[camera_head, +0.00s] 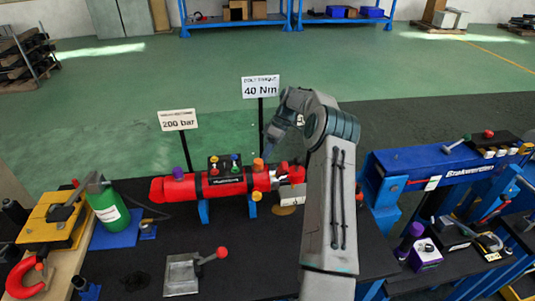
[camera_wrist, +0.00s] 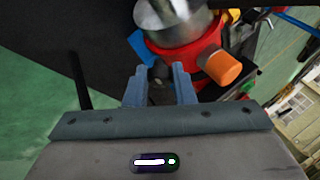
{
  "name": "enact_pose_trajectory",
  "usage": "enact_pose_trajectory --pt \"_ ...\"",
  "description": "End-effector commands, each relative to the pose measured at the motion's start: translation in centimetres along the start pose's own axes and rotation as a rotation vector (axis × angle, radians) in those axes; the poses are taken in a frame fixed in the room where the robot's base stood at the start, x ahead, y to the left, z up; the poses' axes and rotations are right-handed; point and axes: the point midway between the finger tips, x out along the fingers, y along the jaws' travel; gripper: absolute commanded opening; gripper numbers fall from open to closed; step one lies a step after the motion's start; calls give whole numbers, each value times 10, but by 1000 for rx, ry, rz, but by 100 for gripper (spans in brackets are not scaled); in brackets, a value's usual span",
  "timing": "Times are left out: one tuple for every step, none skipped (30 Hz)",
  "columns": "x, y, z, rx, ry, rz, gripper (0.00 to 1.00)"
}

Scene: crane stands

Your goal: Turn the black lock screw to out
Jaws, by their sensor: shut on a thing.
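A red cylinder unit (camera_head: 225,188) lies level on the black bench, with colored knobs on top. My gripper (camera_head: 269,157) reaches down to its right end from behind. In the wrist view, my gripper (camera_wrist: 160,72) has its two blue-grey fingers on either side of a small dark part, the black lock screw (camera_wrist: 160,88), and is shut on it. The screw sits beside the red collar and a shiny metal cylinder (camera_wrist: 175,22). The screw is hidden in the head view, so its turned position cannot be told. An orange knob (camera_wrist: 223,68) is just right of the fingers.
Signs reading 200 bar (camera_head: 178,120) and 40 Nm (camera_head: 260,87) stand behind the unit. A green bottle (camera_head: 107,208) and yellow device (camera_head: 50,218) are at left. A metal block with a red-knobbed lever (camera_head: 182,272) is in front. A blue beam (camera_head: 440,165) is at right.

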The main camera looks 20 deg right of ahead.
Motion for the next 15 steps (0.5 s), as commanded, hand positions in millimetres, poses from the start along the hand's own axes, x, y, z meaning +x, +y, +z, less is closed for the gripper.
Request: enact_pose_trajectory --pt "-1 0 1 -3 -1 0 0" --pt "-1 0 1 -4 -1 -1 0" --pt "-1 0 1 -5 -2 -2 0" --pt "-1 0 1 -5 -2 -2 0" --pt "-1 0 1 -5 -2 -2 0" --pt "-1 0 1 -5 -2 -2 0" --pt "-1 0 1 -5 -2 -2 0" --pt "-1 0 1 -5 -2 -2 0" --pt "-1 0 1 -5 -2 -2 0" --pt "-1 0 1 -5 -2 -2 0" --pt "-1 0 1 -4 -2 -2 0" --pt "-1 0 1 -4 -2 -2 0" --pt "-1 0 1 -4 -2 -2 31" --pt "-1 0 1 -4 -2 -2 39" --pt "-1 0 1 -4 -2 -2 45"
